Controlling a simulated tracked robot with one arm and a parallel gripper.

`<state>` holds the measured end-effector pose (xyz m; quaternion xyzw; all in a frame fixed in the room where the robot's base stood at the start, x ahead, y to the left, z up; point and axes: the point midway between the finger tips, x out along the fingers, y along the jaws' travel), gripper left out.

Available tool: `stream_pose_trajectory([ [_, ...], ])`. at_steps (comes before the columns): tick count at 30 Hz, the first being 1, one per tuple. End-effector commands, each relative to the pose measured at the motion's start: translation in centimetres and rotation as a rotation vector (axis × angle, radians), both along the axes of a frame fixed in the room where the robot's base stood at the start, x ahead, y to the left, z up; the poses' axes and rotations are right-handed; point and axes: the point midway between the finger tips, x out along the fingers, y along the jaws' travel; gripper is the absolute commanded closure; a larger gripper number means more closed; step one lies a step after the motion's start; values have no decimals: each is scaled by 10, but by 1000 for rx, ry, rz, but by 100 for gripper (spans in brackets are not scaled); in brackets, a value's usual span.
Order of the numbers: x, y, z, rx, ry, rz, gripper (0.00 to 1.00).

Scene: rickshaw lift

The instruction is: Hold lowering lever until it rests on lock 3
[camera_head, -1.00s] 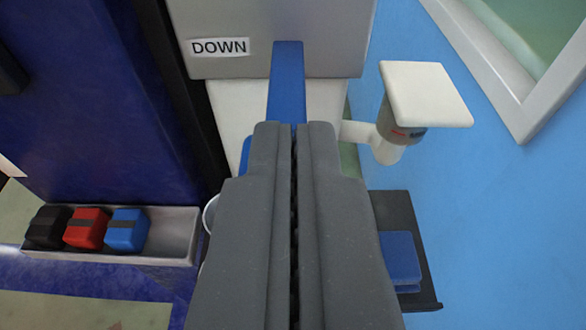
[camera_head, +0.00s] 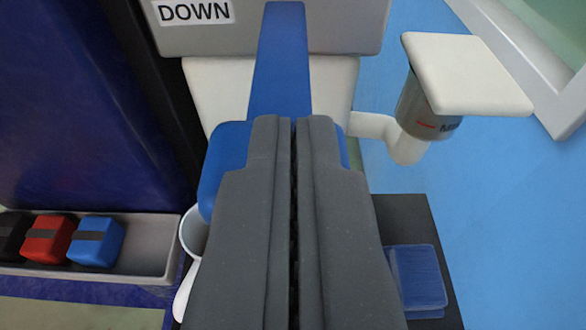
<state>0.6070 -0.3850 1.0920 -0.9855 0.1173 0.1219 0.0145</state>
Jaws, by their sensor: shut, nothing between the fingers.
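The lowering lever (camera_head: 281,62) is a flat blue bar that comes down from a grey box with a "DOWN" label (camera_head: 193,12) at the top of the picture. A wider blue part (camera_head: 222,168) shows at its lower end, on both sides of my fingers. My gripper (camera_head: 297,120) is shut and empty. Its fingertips overlap the lower part of the lever in the picture. I cannot tell whether they touch it. Lock 3 cannot be made out.
A white bracket with a square top (camera_head: 466,75) holds a grey cylinder at the right, near the blue wall. A grey tray (camera_head: 150,245) with black, red and blue blocks is at the left. A dark shelf (camera_head: 405,215) with a blue item is lower right. A white cup (camera_head: 192,235) is partly hidden.

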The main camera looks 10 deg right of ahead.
Motion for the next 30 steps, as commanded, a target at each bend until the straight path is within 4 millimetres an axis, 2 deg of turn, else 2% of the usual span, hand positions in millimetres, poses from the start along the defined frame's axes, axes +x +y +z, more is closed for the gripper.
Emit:
stream_pose_trajectory([
  [8, 0, 0, -7, -5, -21, 2, 100],
  [29, 0, 0, -72, -81, -341, 1, 100],
  [30, 0, 0, -68, -85, -351, 2, 100],
])
